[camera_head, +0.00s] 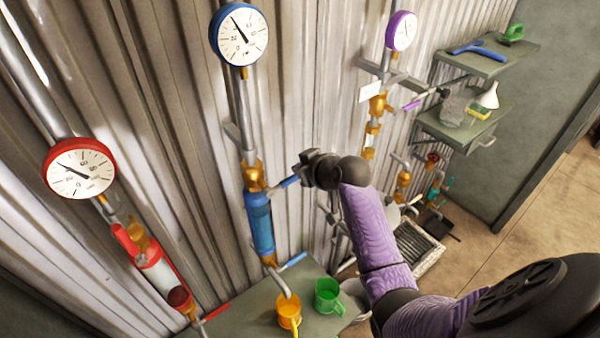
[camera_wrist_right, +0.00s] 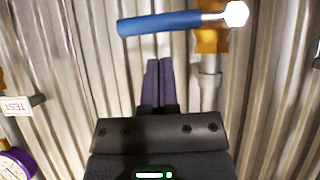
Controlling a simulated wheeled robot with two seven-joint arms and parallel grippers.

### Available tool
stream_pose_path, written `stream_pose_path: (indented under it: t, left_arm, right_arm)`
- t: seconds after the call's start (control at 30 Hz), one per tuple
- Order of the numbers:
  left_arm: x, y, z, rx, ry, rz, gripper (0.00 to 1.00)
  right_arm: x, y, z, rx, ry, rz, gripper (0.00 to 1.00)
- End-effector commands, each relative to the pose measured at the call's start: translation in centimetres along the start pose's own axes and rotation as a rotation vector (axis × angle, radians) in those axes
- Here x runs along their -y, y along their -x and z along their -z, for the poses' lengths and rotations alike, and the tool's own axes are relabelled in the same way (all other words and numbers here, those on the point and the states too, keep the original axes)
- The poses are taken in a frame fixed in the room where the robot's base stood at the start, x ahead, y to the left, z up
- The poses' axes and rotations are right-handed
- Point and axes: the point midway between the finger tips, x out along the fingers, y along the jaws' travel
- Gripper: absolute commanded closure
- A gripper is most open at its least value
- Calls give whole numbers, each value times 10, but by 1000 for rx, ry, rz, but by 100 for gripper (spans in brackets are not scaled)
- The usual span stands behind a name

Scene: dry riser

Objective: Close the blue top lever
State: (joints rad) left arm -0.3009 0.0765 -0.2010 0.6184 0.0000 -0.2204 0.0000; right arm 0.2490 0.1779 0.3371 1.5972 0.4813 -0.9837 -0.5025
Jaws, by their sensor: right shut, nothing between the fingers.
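The blue top lever (camera_head: 290,182) sticks out to the right from the brass valve (camera_head: 253,177) on the middle pipe, above a blue clear cylinder (camera_head: 260,222). It lies crosswise to the pipe. In the right wrist view the lever (camera_wrist_right: 160,23) runs crosswise near the top, its bolt end at the brass valve (camera_wrist_right: 211,38). My right gripper (camera_wrist_right: 158,66) is shut and empty, its purple fingertips pointing towards the lever with a small gap in the picture; contact cannot be told. In the head view this gripper (camera_head: 305,170) is beside the lever's outer end. My left gripper is not in view.
A blue-rimmed gauge (camera_head: 239,34) tops the middle pipe; a lower blue lever (camera_head: 292,262) is below. A red-rimmed gauge (camera_head: 79,168) is left, a purple-rimmed one (camera_head: 401,31) right. Orange (camera_head: 289,311) and green (camera_head: 328,296) cups stand on a shelf. Corrugated wall is behind.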

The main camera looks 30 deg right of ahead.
Motion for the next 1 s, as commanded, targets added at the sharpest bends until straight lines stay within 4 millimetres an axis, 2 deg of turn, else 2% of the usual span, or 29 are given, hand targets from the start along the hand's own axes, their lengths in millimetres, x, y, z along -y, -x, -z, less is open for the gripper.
stream_pose_path:
  t: [0.13, 0.53, 0.7, 1.0]
  left_arm:
    - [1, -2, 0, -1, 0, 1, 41]
    - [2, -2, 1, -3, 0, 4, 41]
    - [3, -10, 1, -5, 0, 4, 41]
    - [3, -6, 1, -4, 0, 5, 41]
  right_arm:
    - [0, -10, -11, 0, -1, 1, 100]
    - [0, -13, -14, 0, 1, -1, 100]
    - [-2, -22, -25, 1, 1, 0, 100]
    - [-1, -21, -23, 8, 0, 2, 100]
